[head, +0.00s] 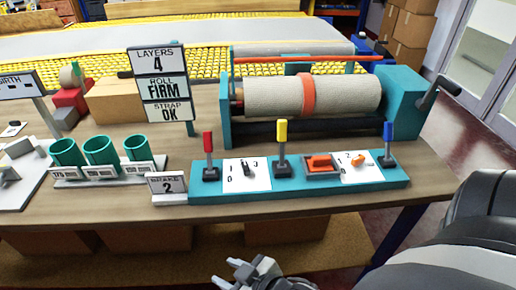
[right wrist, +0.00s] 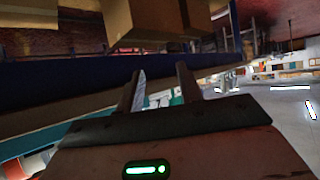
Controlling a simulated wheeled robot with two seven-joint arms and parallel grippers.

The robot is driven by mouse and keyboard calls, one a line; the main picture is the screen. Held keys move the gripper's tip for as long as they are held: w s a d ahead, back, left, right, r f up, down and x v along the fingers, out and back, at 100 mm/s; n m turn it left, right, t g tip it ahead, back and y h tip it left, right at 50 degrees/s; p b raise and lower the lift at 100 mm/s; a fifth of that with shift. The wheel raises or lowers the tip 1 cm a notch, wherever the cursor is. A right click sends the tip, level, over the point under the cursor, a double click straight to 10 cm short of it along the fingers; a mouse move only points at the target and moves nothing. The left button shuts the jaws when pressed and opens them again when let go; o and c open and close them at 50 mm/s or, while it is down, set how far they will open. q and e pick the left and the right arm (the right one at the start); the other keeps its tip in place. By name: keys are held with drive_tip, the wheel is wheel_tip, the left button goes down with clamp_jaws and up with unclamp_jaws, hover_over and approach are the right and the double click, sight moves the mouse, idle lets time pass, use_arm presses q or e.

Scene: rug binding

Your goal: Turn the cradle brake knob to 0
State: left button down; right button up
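A teal control panel (head: 300,190) lies along the table's front edge. It carries a black knob (head: 247,169) on a white dial plate marked with digits, roughly upright. An orange knob (head: 358,160) sits on a second white dial plate at the right. I cannot tell which knob is the brake knob. A small sign (head: 168,186) left of the panel appears to read BRAKE 2. My right gripper (head: 226,271) is open and empty, in front of the table and below the panel; its two spread fingers (right wrist: 162,85) show in the right wrist view. My left gripper is out of view.
Red (head: 208,145), yellow (head: 282,133) and blue (head: 387,135) levers and an orange rocker switch (head: 320,163) stand close to the knobs. A winding roll (head: 265,97) with a crank is behind. Green cups (head: 102,151) stand left. Boxes sit under the table.

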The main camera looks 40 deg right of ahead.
drive_tip(key=w+a+r+n+t+y, duration=0.3)
drive_tip(key=w+r+n+t+y, duration=0.15)
drive_tip(key=w+r, duration=0.6)
drive_tip(key=a+r+n+g+y, duration=0.95)
drive_tip(key=r+n+y, duration=0.3)
drive_tip(key=n, duration=0.55)
drive_tip(key=n+g+h, duration=0.6)
drive_tip(key=h, duration=1.4)
approach(245, 163)
wheel_tip(245, 163, down, 9)
drive_tip(key=shift+w+a+r+p, duration=0.1)
drive_tip(key=shift+a+r+p, duration=0.1)
drive_tip(key=shift+p, duration=0.95)
